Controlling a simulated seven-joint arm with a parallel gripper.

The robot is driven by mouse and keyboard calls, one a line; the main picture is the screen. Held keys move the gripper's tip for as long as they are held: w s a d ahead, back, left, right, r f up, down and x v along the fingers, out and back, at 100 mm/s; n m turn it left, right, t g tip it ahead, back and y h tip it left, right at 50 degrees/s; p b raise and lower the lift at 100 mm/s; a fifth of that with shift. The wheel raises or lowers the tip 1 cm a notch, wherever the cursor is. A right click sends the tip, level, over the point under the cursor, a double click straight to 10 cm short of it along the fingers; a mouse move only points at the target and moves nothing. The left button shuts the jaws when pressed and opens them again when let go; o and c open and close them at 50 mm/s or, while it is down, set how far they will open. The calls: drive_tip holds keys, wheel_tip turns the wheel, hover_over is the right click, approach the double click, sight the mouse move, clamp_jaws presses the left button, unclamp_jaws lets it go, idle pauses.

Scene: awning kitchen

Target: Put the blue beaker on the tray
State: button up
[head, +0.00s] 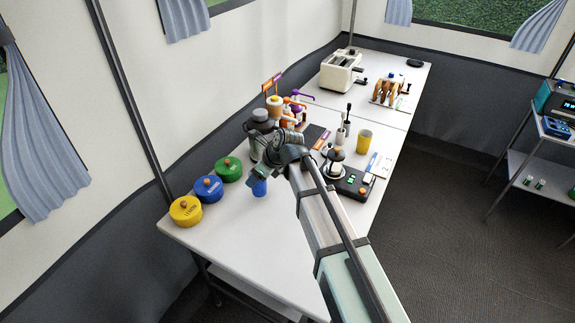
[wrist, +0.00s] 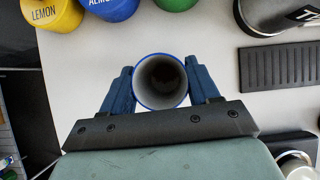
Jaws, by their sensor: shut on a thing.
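The blue beaker (head: 260,187) is below my gripper (head: 261,176) in the head view, near the front left of the white table. In the wrist view the beaker (wrist: 160,81) is seen from above, upright, open and apparently empty. My gripper (wrist: 161,85) is shut on it, one blue finger on each side. I cannot tell whether its base touches the table. A flat dark ridged slab, likely the tray (wrist: 280,66), lies to the right in the wrist view; in the head view the dark slab (head: 313,134) is partly hidden behind my arm.
Yellow (head: 186,210), blue (head: 208,188) and green (head: 229,169) canisters line the left edge. A dark grey canister (head: 262,119) stands behind my gripper. A black device (head: 354,184), a glass pot (head: 335,158) and an orange cup (head: 364,141) stand to the right. The table's front is clear.

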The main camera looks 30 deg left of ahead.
drive_tip(key=shift+w, duration=0.3)
drive_tip(key=w, duration=1.7)
drive_tip(key=shift+w+d+f, duration=0.35)
drive_tip(key=shift+w+f, duration=0.05)
drive_tip(key=shift+f, duration=0.35)
drive_tip(key=o, duration=1)
drive_tip(key=shift+f, duration=0.1)
drive_tip(key=shift+o, duration=0.2)
drive_tip(key=v, duration=1.2)
drive_tip(key=shift+s, duration=0.1)
